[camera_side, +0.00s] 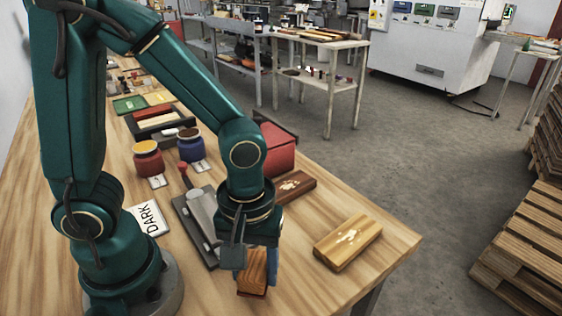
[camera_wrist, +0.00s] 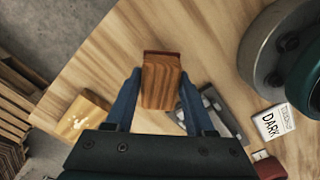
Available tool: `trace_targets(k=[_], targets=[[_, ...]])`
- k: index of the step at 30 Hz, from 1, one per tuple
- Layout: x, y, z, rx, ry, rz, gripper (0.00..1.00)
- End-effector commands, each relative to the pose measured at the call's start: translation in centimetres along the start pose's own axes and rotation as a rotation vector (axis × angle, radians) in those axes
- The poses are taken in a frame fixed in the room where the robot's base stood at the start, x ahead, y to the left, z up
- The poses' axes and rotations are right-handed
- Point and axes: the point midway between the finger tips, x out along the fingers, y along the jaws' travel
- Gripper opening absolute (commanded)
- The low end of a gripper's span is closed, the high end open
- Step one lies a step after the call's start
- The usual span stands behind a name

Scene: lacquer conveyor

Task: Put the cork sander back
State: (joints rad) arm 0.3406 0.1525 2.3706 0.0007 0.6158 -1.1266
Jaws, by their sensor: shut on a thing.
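The cork sander, seen as a brown wood-grained block with a dark red face, is in my gripper in the side view (camera_side: 252,274) and in the wrist view (camera_wrist: 161,82). My gripper (camera_wrist: 160,90) is shut on it, with one blue finger along each side. In the side view my gripper (camera_side: 257,262) points down near the front of the table, and the block's lower end shows below it. I cannot tell whether the block touches the table.
A dark grey tray (camera_side: 183,208) with a metal piece lies just left of my gripper. A light wooden block (camera_side: 348,243) with a pale inlay lies to the right, a darker inlaid block (camera_side: 297,186) behind. A DARK card (camera_side: 148,219), red jar (camera_side: 148,164) and blue jar (camera_side: 190,150) stand left.

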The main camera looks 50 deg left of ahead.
Motion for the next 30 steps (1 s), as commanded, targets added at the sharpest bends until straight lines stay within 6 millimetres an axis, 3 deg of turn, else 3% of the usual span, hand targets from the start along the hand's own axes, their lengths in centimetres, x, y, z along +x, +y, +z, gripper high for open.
trace_targets(k=[8,21,22,24,30], targets=[[3.2,-0.1,0.0,0.000,-0.003,-0.006,0.00],[3.7,-0.1,0.0,0.000,-0.001,-0.003,0.00],[3.8,-0.1,0.0,0.000,-0.002,-0.003,0.58],[3.7,-0.1,0.0,0.000,-0.001,-0.002,0.84],[3.7,-0.1,0.0,0.000,-0.001,-0.002,0.84]])
